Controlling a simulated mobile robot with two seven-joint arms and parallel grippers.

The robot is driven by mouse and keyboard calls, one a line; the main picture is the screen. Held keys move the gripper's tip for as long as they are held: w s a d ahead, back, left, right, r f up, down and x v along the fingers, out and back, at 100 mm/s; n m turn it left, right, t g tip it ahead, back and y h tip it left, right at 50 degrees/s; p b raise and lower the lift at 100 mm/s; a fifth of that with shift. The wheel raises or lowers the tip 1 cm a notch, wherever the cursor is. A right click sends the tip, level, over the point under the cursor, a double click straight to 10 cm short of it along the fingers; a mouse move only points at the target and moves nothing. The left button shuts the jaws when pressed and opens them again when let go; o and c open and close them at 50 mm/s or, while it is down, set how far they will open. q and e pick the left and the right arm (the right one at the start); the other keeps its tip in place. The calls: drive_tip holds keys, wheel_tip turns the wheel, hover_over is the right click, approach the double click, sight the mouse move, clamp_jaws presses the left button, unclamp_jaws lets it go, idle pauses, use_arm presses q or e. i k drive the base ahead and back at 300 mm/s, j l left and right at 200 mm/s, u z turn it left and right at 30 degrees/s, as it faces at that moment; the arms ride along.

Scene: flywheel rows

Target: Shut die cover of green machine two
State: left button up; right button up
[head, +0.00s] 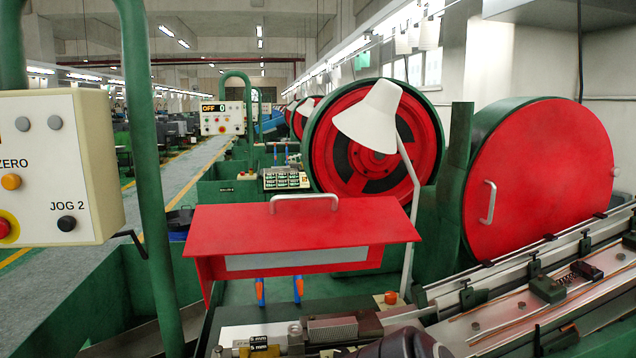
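A red die cover (300,228) with a pale handle (303,197) on its top stands in the middle of the head view. It has a light window strip (297,258) along its front. It is raised, with a clear gap between it and the machine bed (262,330), so it looks open. I cannot read a machine number on it. Neither of my grippers can be made out. A dark rounded part (405,344) shows at the bottom edge, and I cannot tell what it is.
A control box (55,165) on a green post (150,170) stands close at the left. A white lamp (372,118) rises behind the cover. A red round guard (535,175) and a rail assembly (545,290) fill the right. An aisle (90,215) runs back at the left.

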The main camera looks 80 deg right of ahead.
sight(289, 237)
drive_tip(key=z, duration=1.3)
